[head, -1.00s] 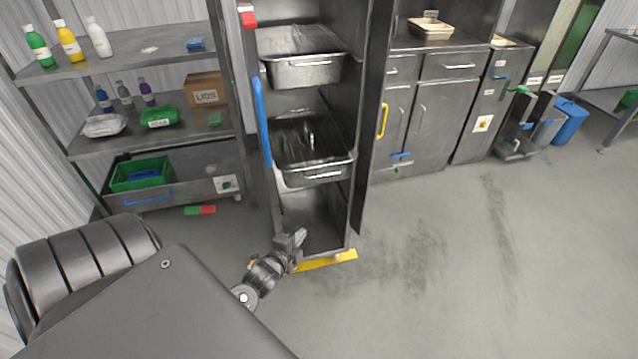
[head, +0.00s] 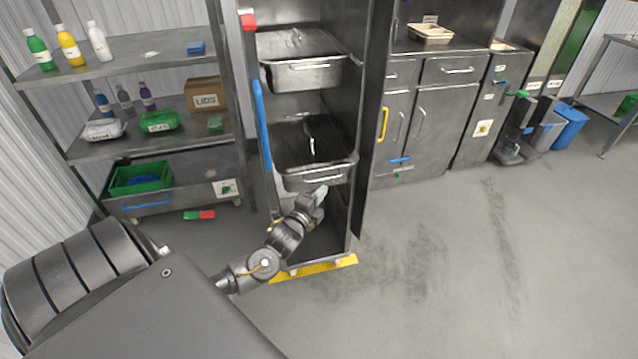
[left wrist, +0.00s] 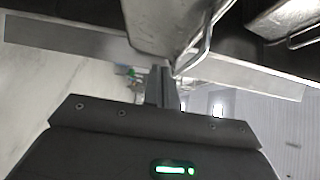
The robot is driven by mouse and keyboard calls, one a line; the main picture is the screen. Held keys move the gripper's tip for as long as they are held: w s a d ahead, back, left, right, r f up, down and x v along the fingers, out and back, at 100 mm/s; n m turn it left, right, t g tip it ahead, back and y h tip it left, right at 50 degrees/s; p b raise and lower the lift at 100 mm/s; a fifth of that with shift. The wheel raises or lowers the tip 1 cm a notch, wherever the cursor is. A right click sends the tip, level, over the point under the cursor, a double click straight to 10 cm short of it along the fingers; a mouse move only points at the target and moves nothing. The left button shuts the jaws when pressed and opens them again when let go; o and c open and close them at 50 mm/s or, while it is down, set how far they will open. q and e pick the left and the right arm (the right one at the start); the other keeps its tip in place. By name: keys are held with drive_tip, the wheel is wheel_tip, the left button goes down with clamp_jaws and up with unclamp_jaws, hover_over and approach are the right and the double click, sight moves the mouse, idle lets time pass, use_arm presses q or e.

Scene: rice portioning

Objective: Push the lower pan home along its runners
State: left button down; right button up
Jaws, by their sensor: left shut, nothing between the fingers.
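The lower pan (head: 292,182) is a grey metal pan with a wire handle on its front. It sits on runners in the tall open metal cabinet, with its front toward me at the cabinet's opening. My left gripper (head: 320,194) is shut and empty, just below and at the right part of that front. In the left wrist view its closed fingers (left wrist: 162,88) point at the lower pan (left wrist: 155,25), close to its front and handle; whether they touch it I cannot tell. My right gripper is not in view.
An upper pan (head: 305,77) sits above in the same cabinet. A blue bar handle (head: 262,125) runs along the cabinet's left side, and the open door panel (head: 371,120) stands at its right. A yellow floor strip (head: 325,268) lies below. The floor at right is clear.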

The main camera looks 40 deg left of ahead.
sight(326, 175)
use_arm(q)
drive_tip(key=w+a, duration=0.2)
drive_tip(key=shift+w+a, duration=0.25)
drive_tip(key=shift+w, duration=0.1)
drive_tip(key=shift+w+a, duration=0.35)
drive_tip(key=shift+a, duration=0.1)
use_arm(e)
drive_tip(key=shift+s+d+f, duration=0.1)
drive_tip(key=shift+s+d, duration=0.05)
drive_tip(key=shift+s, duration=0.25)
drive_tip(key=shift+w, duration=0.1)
